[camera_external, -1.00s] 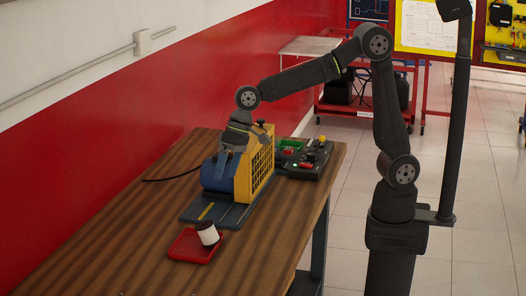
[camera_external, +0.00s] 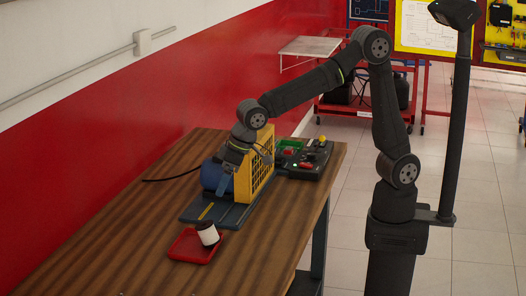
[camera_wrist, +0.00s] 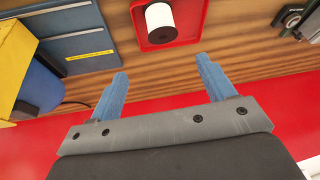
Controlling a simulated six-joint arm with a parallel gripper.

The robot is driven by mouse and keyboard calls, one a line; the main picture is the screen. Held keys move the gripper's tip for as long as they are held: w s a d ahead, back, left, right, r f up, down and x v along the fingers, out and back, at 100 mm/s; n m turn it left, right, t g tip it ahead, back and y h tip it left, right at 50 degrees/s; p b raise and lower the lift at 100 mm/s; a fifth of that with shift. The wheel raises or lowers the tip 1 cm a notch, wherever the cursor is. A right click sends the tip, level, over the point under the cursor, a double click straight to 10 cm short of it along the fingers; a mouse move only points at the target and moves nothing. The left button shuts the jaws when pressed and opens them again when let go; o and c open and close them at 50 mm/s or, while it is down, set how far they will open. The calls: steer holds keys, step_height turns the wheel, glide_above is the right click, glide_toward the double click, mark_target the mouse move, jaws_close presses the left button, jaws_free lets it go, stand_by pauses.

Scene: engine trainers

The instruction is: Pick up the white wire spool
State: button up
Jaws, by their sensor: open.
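In the wrist view the spool (camera_wrist: 161,22) shows at the top middle, inside the red tray (camera_wrist: 190,34). My gripper (camera_wrist: 162,78) has its two blue fingers spread, with nothing between them.
The machine's yellow mesh guard (camera_external: 254,176) and dark base plate (camera_external: 222,213) stand beside my gripper. A control box (camera_external: 306,160) with coloured buttons sits at the table's back right. The wooden table (camera_external: 110,255) is bare left of the tray.

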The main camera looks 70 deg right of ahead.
mark_target(207, 223)
steer(key=x, duration=1.2)
steer(key=shift+x, duration=2.7)
steer(key=shift+s+a, duration=0.15)
